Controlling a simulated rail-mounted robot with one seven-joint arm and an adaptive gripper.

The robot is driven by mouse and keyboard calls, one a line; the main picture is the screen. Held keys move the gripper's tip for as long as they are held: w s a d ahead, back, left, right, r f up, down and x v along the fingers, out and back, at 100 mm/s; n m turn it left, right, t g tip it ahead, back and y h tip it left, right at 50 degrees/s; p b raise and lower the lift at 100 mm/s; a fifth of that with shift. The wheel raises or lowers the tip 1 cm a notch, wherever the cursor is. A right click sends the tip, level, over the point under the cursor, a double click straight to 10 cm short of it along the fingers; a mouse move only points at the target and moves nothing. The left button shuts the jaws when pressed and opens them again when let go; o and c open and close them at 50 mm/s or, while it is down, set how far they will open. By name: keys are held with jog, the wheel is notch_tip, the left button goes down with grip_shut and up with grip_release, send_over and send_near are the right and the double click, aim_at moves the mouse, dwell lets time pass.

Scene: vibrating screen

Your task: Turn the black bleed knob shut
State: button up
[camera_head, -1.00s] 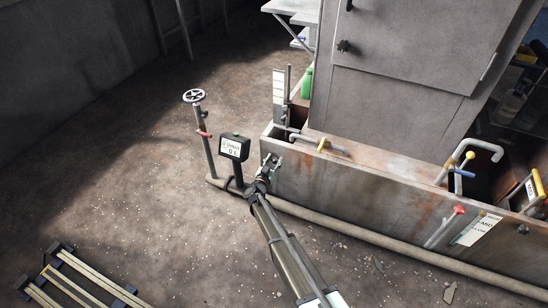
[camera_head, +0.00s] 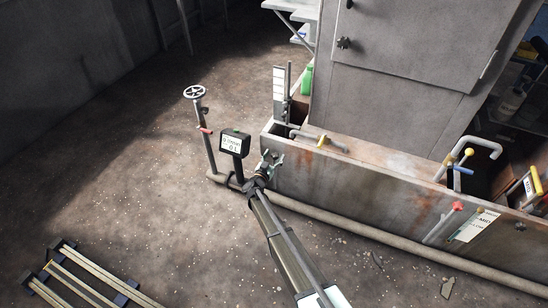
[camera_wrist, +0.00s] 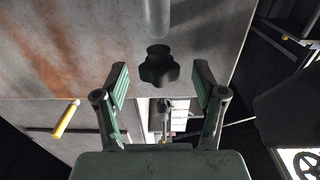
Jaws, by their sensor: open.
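The black bleed knob (camera_wrist: 158,68), with several lobes, shows in the wrist view at the end of a grey pipe stub. My gripper (camera_wrist: 160,84) is open, with one green-padded finger on each side of the knob. Gaps show between the pads and the knob, and no contact is visible. In the head view my gripper (camera_head: 270,159) is beside the near left end of the rusty trough (camera_head: 365,190). I cannot make out the bleed knob there.
A black display box (camera_head: 235,144) on a post and a handwheel valve (camera_head: 195,92) stand just left of my gripper. A yellow-handled lever (camera_head: 323,141) sits on the trough's top. A thick pipe (camera_head: 330,222) runs along the floor. The left floor is mostly clear.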

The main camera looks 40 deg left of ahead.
jog(key=v, duration=1.2)
dwell(0.3)
